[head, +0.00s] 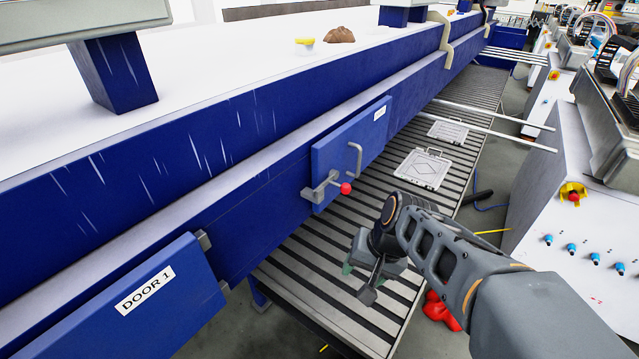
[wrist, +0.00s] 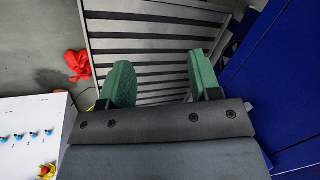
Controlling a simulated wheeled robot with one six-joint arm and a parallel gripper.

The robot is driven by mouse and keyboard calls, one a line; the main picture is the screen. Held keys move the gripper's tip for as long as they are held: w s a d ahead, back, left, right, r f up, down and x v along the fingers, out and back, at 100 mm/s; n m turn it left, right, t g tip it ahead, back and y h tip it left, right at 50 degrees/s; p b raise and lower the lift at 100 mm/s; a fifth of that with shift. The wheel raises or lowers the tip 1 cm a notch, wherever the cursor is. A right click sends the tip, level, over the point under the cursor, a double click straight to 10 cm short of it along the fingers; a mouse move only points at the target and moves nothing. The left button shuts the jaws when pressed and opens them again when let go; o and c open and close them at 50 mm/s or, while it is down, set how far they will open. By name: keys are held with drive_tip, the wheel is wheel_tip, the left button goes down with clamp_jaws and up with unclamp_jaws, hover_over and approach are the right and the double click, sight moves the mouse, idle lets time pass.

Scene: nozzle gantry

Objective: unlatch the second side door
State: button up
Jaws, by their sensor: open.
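The second side door (head: 352,148) is a blue panel on the side of the blue gantry beam. It has a grey pull handle (head: 354,162) and a grey latch lever with a red ball knob (head: 346,188) at its lower left. A small label on it is too small to read. My gripper (head: 357,280) is below and to the right of the knob, over the slatted conveyor, apart from the door. In the wrist view my gripper (wrist: 162,82) shows two green fingers spread apart with nothing between them.
Another blue door labelled DOOR 1 (head: 150,295) is at the lower left. The slatted conveyor (head: 300,268) carries two light plates (head: 424,168) further back. A white machine cabinet (head: 545,190) stands on the right. A red cloth-like item (wrist: 78,66) lies on the floor.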

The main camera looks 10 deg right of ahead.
drive_tip(key=w+a+m+y, duration=0.1)
drive_tip(key=w+m+y, duration=0.3)
drive_tip(key=m+y, duration=0.15)
drive_tip(key=m+t+y, duration=0.4)
drive_tip(key=m+t, duration=0.7)
drive_tip(key=m, duration=0.4)
approach(341, 186)
drive_tip(key=x, duration=0.3)
drive_tip(key=p+x, duration=0.1)
drive_tip(key=x, duration=0.6)
drive_tip(key=shift+w+f+p, duration=0.35)
drive_tip(key=shift+f+p, duration=0.05)
drive_tip(key=shift+c, duration=0.2)
clamp_jaws()
